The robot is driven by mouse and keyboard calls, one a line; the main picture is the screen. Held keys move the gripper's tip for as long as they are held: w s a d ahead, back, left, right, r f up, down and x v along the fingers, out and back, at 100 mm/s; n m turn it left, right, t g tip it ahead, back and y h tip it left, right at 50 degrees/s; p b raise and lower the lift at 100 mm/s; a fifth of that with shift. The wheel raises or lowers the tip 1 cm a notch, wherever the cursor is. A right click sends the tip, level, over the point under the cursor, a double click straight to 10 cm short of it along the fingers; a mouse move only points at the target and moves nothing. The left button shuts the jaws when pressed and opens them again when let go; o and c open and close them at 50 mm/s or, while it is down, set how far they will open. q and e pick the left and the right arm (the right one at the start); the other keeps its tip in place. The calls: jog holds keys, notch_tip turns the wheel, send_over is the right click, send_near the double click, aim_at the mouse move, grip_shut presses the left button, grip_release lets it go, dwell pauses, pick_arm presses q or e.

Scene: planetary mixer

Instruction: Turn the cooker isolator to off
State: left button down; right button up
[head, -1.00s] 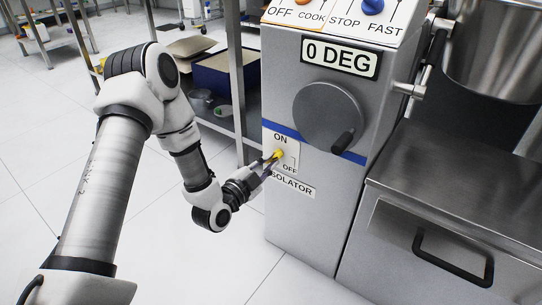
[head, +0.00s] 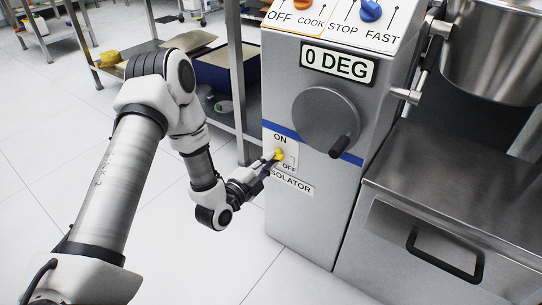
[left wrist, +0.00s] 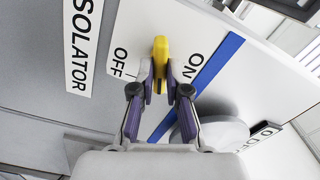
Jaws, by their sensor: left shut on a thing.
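The isolator switch has a small yellow handle (head: 279,154) on a pale plate (head: 292,152) low on the machine's front. ON is printed above it and OFF below right. In the left wrist view the yellow handle (left wrist: 160,52) stands between the OFF label (left wrist: 120,62) and the ON label (left wrist: 190,68). My left gripper (head: 270,160) reaches it from the left. In the wrist view its two fingers (left wrist: 160,88) are shut on the handle, one on each side. The handle's inner part is partly hidden by the fingers. My right gripper is not in view.
The grey machine body (head: 305,230) carries a round handwheel (head: 325,118) with a black grip, above right of the isolator. A steel cabinet (head: 460,190) stands at the right. A metal shelf (head: 225,110) stands behind my arm. Floor is clear left of the machine.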

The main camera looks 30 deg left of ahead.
pick_arm(q)
jog(key=m+p, duration=0.4)
jog(key=shift+r, duration=0.15)
jog(key=c, duration=1)
grip_release()
jog(key=shift+c, duration=0.2)
jog(key=s+p, duration=0.3)
jog(key=s, duration=0.4)
jog(key=shift+a+p, duration=0.25)
jog(key=shift+p, duration=0.15)
